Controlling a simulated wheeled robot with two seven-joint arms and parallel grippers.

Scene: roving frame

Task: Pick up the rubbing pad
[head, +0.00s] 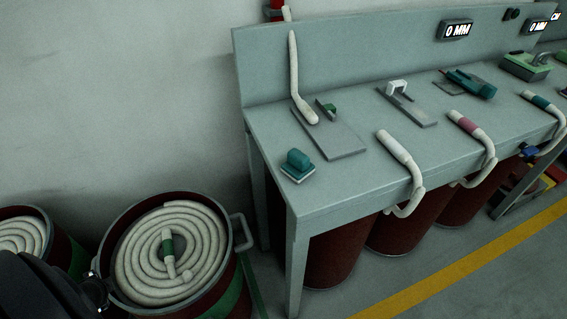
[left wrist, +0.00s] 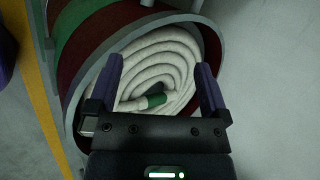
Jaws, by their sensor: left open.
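The rubbing pad seems to be the small block with a teal grip on a pale base (head: 298,165), at the near left corner of the grey bench (head: 350,195) in the head view. Nothing holds it. My left gripper (left wrist: 160,85) is open and empty in the left wrist view, its two dark fingers apart over a drum of coiled white hose. In the head view a dark part of my arm shows at the lower left, well below and left of the pad. The pad is not in the left wrist view.
A drum with coiled white hose (head: 172,250) stands left of the bench, its handle near the bench leg. Flat plates with grips (head: 328,130) and white hose ends (head: 395,148) lie on the bench. Dark red drums (head: 335,250) stand underneath. A yellow line (head: 470,260) crosses the floor.

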